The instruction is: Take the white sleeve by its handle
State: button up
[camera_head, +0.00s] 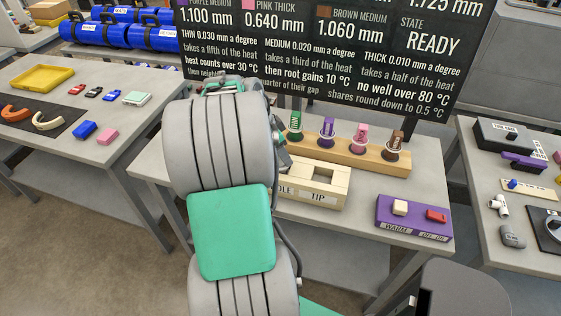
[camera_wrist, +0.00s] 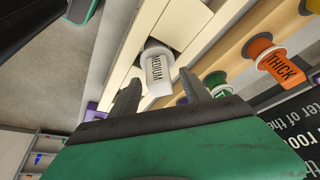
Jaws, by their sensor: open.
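The white sleeve (camera_wrist: 158,68), marked MEDIUM, shows in the wrist view at a gap in a pale wooden block, with a dark grey round part behind its label. My gripper (camera_wrist: 159,78) is open, with one dark finger on each side of the label's near end. I cannot tell whether either finger touches it. In the head view my arm hides the gripper and the white sleeve. The pale wooden holder (camera_head: 330,183), with a TIP label, shows there to the right of my arm.
A wooden rack (camera_head: 352,157) holds green, purple (camera_head: 327,133), pink (camera_head: 360,139) and brown (camera_head: 394,147) pieces behind the holder. In the wrist view an orange piece (camera_wrist: 268,54) marked THICK is close by. A purple switch box (camera_head: 412,220) sits at the table's front right.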

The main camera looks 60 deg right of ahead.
grip_shut()
dwell(0.5)
dwell(0.3)
